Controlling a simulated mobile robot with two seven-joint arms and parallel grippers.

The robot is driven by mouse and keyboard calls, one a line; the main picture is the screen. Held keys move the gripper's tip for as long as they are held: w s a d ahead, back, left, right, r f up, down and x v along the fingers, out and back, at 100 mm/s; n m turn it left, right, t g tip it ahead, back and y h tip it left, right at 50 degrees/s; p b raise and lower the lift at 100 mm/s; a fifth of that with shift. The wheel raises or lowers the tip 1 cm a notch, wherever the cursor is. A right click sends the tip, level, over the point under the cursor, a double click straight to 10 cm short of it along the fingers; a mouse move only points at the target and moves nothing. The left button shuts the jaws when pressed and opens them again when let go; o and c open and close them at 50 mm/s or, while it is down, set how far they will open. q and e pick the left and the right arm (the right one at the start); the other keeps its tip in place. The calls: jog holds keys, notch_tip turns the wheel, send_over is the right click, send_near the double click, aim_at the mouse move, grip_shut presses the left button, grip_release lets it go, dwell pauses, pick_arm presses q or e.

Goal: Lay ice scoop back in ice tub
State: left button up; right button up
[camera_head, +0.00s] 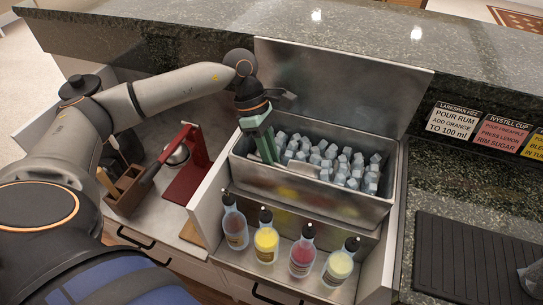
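The metal ice tub (375,209) is set in the counter and is full of ice cubes (330,160). My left gripper (268,150) points down inside the tub at its left end, with its green fingers close together at the edge of the ice. I cannot tell whether the fingers hold anything. No ice scoop can be made out clearly; it may be hidden by the gripper or the ice. My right gripper is not in view.
Several bottles with coloured contents (266,243) stand in a rack before the tub. A red press (190,180) and a wooden caddy (124,190) stand left. A raised metal panel (340,85) is behind the tub. A black mat (465,265) lies right.

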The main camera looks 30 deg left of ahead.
pick_arm(q)
jog(key=o, duration=0.5)
jog(key=shift+c, duration=0.2)
jog(key=v, duration=1.2)
jog(key=shift+r, duration=0.2)
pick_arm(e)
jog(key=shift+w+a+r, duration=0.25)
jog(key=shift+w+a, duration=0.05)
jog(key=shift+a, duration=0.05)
pick_arm(q)
jog(key=shift+w+a+r, duration=0.1)
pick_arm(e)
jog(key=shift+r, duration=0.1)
